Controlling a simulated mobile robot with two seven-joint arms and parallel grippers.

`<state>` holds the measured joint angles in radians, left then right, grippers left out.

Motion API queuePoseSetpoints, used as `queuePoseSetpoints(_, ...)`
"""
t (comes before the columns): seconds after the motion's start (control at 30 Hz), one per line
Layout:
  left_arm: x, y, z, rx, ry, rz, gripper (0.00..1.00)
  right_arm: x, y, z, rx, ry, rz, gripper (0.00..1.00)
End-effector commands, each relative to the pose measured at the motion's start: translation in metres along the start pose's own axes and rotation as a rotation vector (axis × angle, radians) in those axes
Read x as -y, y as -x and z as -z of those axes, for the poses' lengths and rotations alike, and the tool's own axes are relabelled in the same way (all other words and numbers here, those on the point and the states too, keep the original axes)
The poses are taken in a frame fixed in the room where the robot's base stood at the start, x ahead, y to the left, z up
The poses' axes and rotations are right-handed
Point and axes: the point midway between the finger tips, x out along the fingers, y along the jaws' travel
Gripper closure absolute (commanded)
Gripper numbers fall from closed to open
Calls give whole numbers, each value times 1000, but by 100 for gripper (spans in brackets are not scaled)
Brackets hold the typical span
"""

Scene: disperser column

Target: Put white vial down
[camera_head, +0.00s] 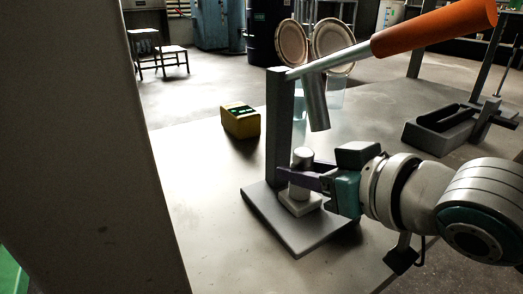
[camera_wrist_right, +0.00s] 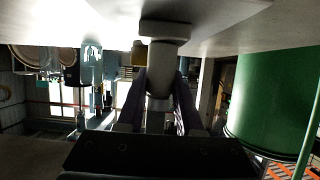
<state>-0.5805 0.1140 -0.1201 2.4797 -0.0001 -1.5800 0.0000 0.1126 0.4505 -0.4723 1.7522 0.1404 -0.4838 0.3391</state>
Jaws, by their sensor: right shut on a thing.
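The white vial (camera_head: 302,157) is upright, a pale cylinder on a wider square foot, over the grey base plate of the disperser column. My right gripper (camera_head: 300,176) comes in from the right, its purple fingers shut on the vial's middle. In the right wrist view, which looks upside down, the vial (camera_wrist_right: 161,72) stands between the two fingers (camera_wrist_right: 160,100), its foot close to the surface at the top. I cannot tell whether the foot touches the plate. The disperser's metal tube (camera_head: 317,103) hangs above and slightly right of the vial. My left gripper is not seen.
The disperser's grey post (camera_head: 279,130) stands just behind the vial, with an orange-handled lever (camera_head: 435,28) above. A yellow box (camera_head: 241,122) is at the back left. A dark grey holder (camera_head: 440,135) is at the right. The table's left front (camera_head: 205,215) is clear.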

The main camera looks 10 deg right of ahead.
Motion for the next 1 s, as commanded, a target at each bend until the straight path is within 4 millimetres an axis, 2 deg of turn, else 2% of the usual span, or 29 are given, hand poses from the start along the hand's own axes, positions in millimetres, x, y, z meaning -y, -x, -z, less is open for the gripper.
queuePoseSetpoints(0.17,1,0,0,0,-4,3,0,0,0,-1,0,0,0,100)
queuePoseSetpoints(0.2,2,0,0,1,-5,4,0,0,0,-1,0,0,0,64)
queuePoseSetpoints(0.47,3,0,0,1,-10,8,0,0,0,-1,0,0,0,35)
queuePoseSetpoints(0.77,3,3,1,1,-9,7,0,0,2,2,0,0,0,35)
queuePoseSetpoints(0.87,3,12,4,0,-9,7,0,0,13,3,3,0,0,35)
queuePoseSetpoints(1.0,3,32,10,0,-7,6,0,0,40,5,6,-1,0,35)
